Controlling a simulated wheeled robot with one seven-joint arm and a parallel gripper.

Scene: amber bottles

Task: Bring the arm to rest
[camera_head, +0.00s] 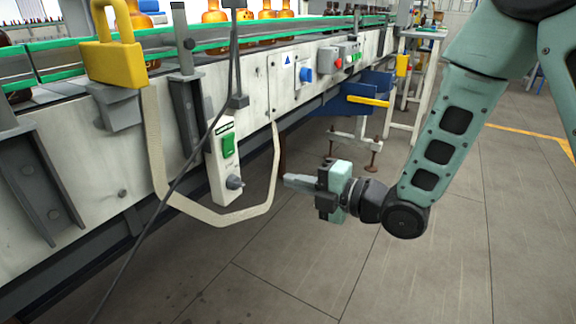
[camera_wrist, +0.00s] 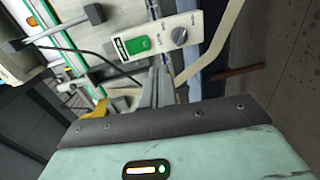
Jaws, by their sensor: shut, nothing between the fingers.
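My gripper (camera_head: 289,181) is shut and empty in the head view, pointing left toward the conveyor's side. It is held in the air above the floor, to the right of a hanging control box (camera_head: 225,160) with a green switch and a dark knob. In the wrist view the closed fingers (camera_wrist: 157,84) show at the centre, just below the same control box (camera_wrist: 155,42) in the picture. I cannot tell the exact gap between the fingertips and the box or its strap.
The conveyor (camera_head: 290,85) with green rails carries amber bottles (camera_head: 265,12). A beige strap (camera_head: 160,150) loops below a yellow padlock-shaped part (camera_head: 113,55). A dark cable (camera_head: 190,140) crosses in front. The floor (camera_head: 450,260) at right is clear.

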